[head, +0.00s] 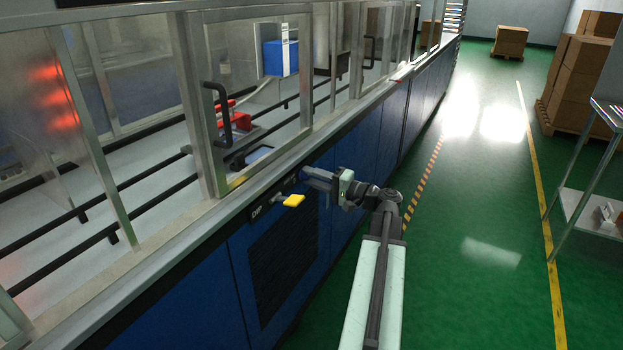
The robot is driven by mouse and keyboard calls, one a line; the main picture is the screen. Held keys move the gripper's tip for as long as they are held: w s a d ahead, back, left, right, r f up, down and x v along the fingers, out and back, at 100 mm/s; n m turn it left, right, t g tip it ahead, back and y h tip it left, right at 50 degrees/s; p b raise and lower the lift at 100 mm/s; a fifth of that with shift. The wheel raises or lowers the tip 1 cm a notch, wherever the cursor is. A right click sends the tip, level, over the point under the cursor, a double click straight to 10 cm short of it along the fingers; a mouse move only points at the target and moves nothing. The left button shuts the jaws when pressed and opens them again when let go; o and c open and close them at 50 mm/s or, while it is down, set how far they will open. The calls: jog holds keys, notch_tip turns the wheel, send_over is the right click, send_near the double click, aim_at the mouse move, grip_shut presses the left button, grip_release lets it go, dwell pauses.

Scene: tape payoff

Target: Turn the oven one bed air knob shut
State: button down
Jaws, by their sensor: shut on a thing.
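My gripper (308,178) reaches from the right to the upper edge of the blue front panel (315,225) of the long machine. Its jaws are shut on a small part at the panel, which appears to be the air knob; the fingers hide it, so its angle cannot be told.
Framed clear windows with black handles (218,97) stand above the panel. A dark louvred vent (275,262) is below. Open green floor (475,220) lies to the right, with a metal shelf stand (581,205) and stacked cartons (580,80) beyond.

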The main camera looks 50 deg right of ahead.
dwell(0.3)
jog(key=c, duration=1.1)
grip_release()
jog(key=v, duration=0.7)
jog(key=shift+s+d, duration=0.1)
jog(key=shift+s, duration=0.3)
jog(key=shift+f, duration=0.1)
